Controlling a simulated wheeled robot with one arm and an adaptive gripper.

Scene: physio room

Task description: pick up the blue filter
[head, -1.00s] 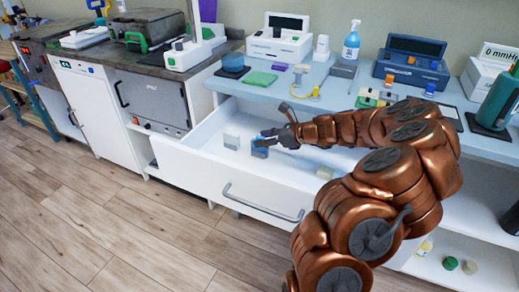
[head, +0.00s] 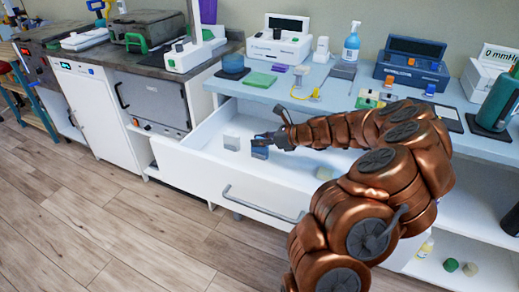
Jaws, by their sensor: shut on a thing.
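The blue filter (head: 260,154) is a small blue block in the open white drawer (head: 205,160). My gripper (head: 264,141) reaches into the drawer from the right, and its fingers are shut on the upper part of the filter. The filter looks upright. I cannot tell whether its underside touches the drawer floor. The far finger is partly hidden.
A white-grey block (head: 231,142) stands just left of the filter in the drawer. Another pale block (head: 323,173) lies to the right, near my arm. The blue-grey counter (head: 240,88) above holds several devices. The wooden floor (head: 120,225) in front is clear.

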